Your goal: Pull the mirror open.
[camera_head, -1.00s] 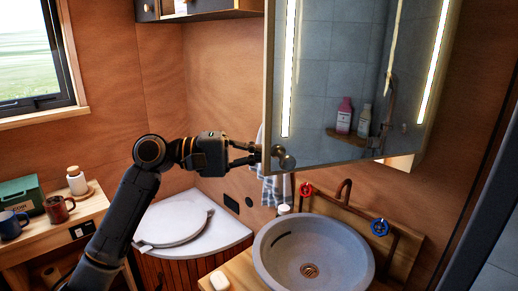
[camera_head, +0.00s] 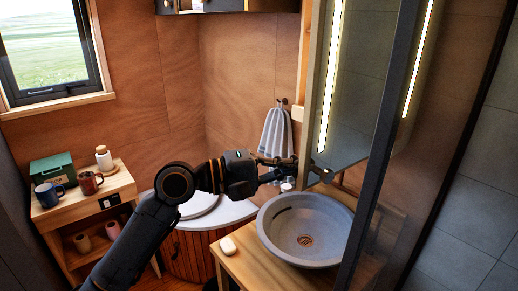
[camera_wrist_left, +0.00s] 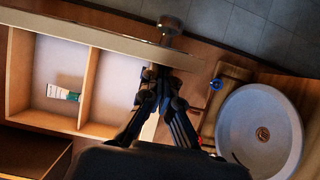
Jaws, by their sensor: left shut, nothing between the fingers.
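The mirror (camera_head: 362,70) is a tall door with lit strips and a round metal knob (camera_head: 322,174) at its lower left corner. In the left wrist view the door (camera_wrist_left: 90,36) stands swung out from its cabinet (camera_wrist_left: 88,85), with open shelves showing behind it. The knob (camera_wrist_left: 170,25) is on the door's far face there. My left gripper (camera_head: 288,167) is shut and empty at the door's lower edge. In the left wrist view its fingertips (camera_wrist_left: 160,76) are on the inner side of the door, close to it; contact is unclear. My right gripper is out of view.
A grey round basin (camera_head: 300,228) stands on a wooden counter below the mirror. A white soap (camera_head: 228,246) lies on the counter. A towel (camera_head: 276,135) hangs behind my gripper. A small box (camera_wrist_left: 62,93) lies in the cabinet. A shelf with mugs (camera_head: 90,183) is at left.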

